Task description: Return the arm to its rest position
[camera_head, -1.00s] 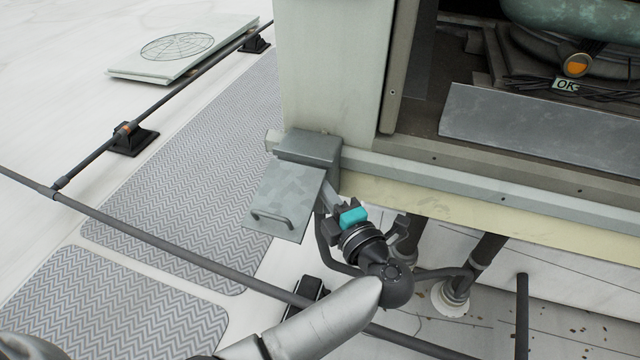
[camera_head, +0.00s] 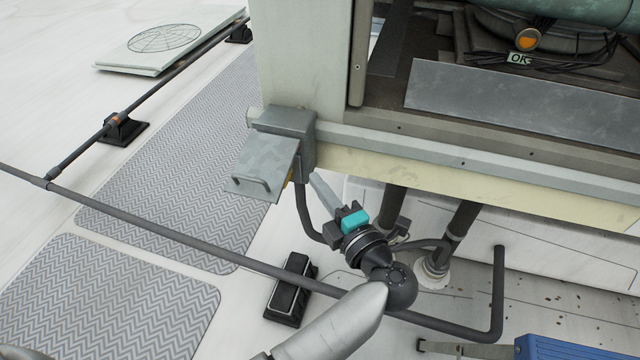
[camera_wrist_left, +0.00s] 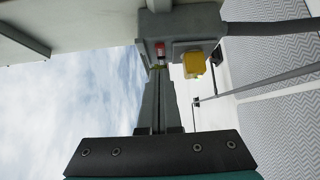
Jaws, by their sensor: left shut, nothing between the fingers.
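My left gripper (camera_head: 315,178) is shut and empty, its fingers pointing up and left. In the head view its tips are just right of and below a small grey switch box (camera_head: 287,125) on the cooler's corner, with a little gap showing. The box has a raised metal lid (camera_head: 265,163) with a handle. In the left wrist view the shut fingers (camera_wrist_left: 158,72) point toward the underside of the box (camera_wrist_left: 180,24). A yellow block (camera_wrist_left: 193,64) and a small red part (camera_wrist_left: 160,48) show there. My right gripper is not in view.
The open cooler cabinet (camera_head: 450,150) fills the upper right. Dark pipes (camera_head: 460,220) drop below it, close to my left arm. A dark rail (camera_head: 150,225) crosses under the arm. A blue object (camera_head: 570,347) lies at lower right. Grey walkway mats (camera_head: 180,170) lie at left.

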